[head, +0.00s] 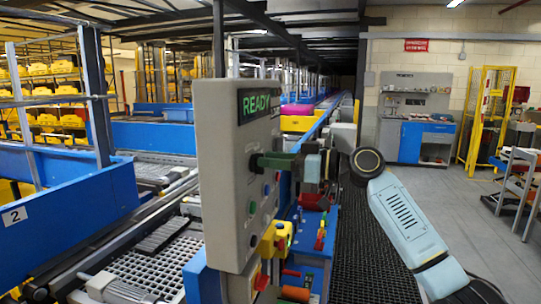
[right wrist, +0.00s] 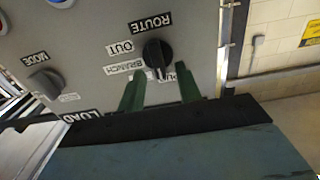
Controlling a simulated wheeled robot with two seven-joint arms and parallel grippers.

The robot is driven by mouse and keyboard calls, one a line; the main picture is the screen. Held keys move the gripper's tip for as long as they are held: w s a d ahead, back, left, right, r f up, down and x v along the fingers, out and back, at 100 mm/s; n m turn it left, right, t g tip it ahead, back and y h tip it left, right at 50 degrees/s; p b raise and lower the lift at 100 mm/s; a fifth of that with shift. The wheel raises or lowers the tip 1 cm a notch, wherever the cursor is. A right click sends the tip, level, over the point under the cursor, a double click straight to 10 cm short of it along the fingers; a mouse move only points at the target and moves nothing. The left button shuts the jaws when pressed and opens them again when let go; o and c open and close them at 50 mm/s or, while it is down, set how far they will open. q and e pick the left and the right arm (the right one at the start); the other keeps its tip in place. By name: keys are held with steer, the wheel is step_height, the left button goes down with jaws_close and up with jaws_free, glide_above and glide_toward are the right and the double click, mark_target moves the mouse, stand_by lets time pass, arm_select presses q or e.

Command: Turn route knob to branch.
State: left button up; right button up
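The route knob (right wrist: 157,55) is a round black knob under upside-down ROUTE lettering on a grey control box (head: 222,190). Its pale pointer mark faces down in the right wrist view, toward a label partly hidden by a finger. The OUT label (right wrist: 121,47) and the BRANCH label (right wrist: 124,67) are left of the knob there. My right gripper (right wrist: 158,76) has its two green fingers apart, with tips near the knob's lower left and lower right; I cannot tell whether they touch it. In the head view the right gripper (head: 275,160) reaches the panel from the right. My left gripper is out of view.
A grey mode knob (right wrist: 45,83) sits on the same panel. The box has a green READY display (head: 258,103) and several coloured buttons. A yellow box (head: 274,240) is close below my gripper. Conveyors run behind; the floor at right is partly open.

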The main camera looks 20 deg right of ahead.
steer(key=shift+w+a, duration=0.25)
steer(key=shift+a, duration=0.15)
steer(key=shift+c, duration=0.2)
jaws_close()
